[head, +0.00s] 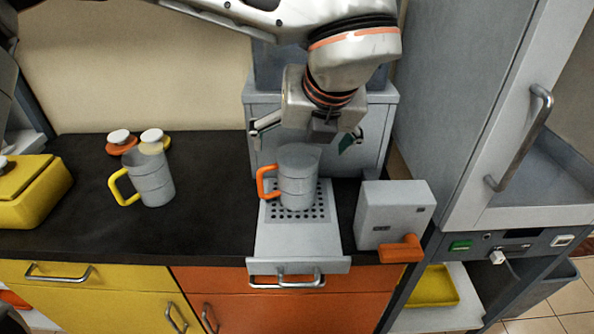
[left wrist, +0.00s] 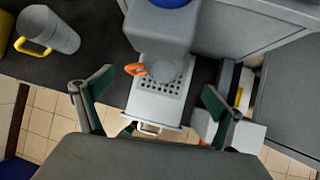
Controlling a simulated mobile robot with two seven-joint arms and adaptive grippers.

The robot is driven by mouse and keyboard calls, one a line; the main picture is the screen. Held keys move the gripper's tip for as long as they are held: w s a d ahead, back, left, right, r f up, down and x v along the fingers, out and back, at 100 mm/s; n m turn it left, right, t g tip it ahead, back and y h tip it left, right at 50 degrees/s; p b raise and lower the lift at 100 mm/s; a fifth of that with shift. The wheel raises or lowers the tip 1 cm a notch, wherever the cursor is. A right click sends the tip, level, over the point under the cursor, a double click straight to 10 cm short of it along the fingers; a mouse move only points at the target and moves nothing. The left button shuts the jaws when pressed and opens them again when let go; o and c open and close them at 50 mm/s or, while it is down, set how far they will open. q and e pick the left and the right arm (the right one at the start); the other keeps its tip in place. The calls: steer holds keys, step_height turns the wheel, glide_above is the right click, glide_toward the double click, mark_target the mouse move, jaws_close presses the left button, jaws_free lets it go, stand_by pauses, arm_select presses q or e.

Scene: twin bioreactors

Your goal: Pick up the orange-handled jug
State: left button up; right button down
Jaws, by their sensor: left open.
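The orange-handled jug (head: 298,181) is a grey cup standing upright on a perforated metal tray (head: 290,235), its orange handle pointing left. It also shows in the left wrist view (left wrist: 165,70), seen from above, on the same tray (left wrist: 152,108). My left gripper (head: 308,135) is open and empty, just above and behind the jug in the head view. In the left wrist view its two fingers (left wrist: 155,98) are spread wide, with the jug between and beyond them. My right gripper is not in view.
A yellow-handled jug (head: 150,177) stands to the left on the dark counter (head: 85,215). Two knobbed lids (head: 122,141) lie behind it. A grey box with an orange lever (head: 395,215) stands close right of the tray. A tall cabinet (head: 470,110) bounds the right.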

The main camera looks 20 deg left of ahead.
mark_target(294, 161)
arm_select(q)
steer(key=x, duration=0.7)
steer(key=shift+a+f+b, duration=0.15)
steer(key=shift+f+b, duration=0.1)
steer(key=shift+b, duration=0.1)
steer(key=shift+r, duration=0.1)
steer(key=shift+c, duration=1.1)
steer(key=c, duration=2.3)
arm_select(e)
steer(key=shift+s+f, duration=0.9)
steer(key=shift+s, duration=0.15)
arm_select(q)
steer(key=shift+s, duration=0.1)
